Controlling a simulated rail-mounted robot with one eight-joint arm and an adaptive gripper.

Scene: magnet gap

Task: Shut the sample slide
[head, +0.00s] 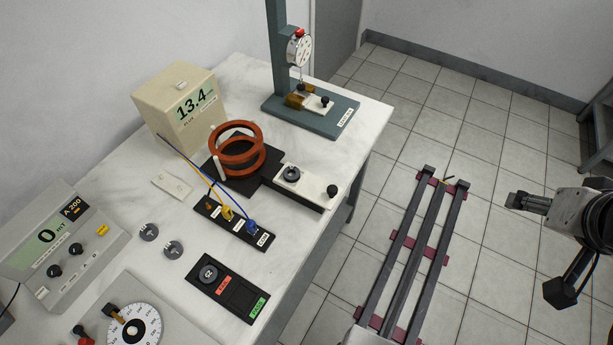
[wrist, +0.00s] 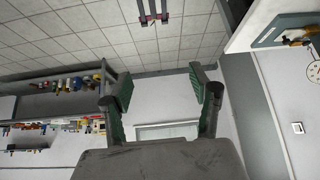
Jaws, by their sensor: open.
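The sample slide (head: 305,187) is a white plate carrying a dark round disc, with a black knob (head: 332,191) at its right end. It sticks out to the right from the black base under the orange coil pair (head: 238,152), on a black track. The disc lies outside the coils. My gripper (head: 512,200) is at the right of the head view, over the floor and well apart from the bench. In the wrist view my gripper (wrist: 163,88) has its two fingers spread with nothing between them.
A dial-gauge stand (head: 345,117) with a smaller knobbed plate stands behind the slide. Wired terminals (head: 240,221), a red-and-green labelled tray (head: 228,288) and meters share the bench (head: 180,225). Dark floor rails (head: 408,250) lie between bench and gripper.

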